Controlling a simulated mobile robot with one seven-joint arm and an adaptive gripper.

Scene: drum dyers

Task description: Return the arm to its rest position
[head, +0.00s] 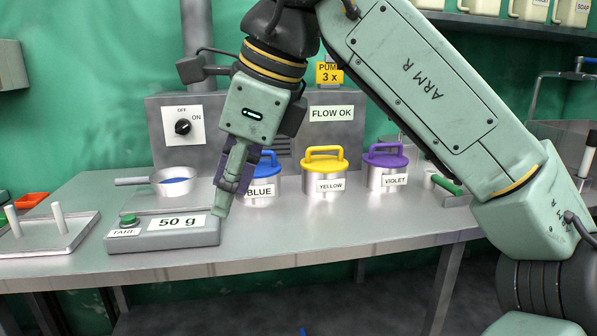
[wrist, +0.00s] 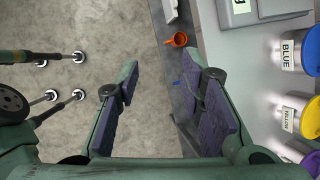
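My gripper (head: 224,208) hangs fingers-down on my bent arm, in front of the bench's back panel and near the right end of the scale in the head view. In the wrist view my gripper (wrist: 162,64) has its two purple-padded fingers wide apart, with nothing between them. My arm reaches in from the right of the head view, its upper link slanting up to the left. The fingers partly cover the blue-lidded pot in the head view.
Scale (head: 170,232) reads 50 g; a pan (head: 174,181) with blue contents sits on it or just behind. Pots labelled BLUE (head: 262,188), YELLOW (head: 324,183) and VIOLET (head: 386,178) line the bench. A tray with pegs (head: 48,238) stands left. An orange cup-like object (wrist: 177,40) shows below the bench edge.

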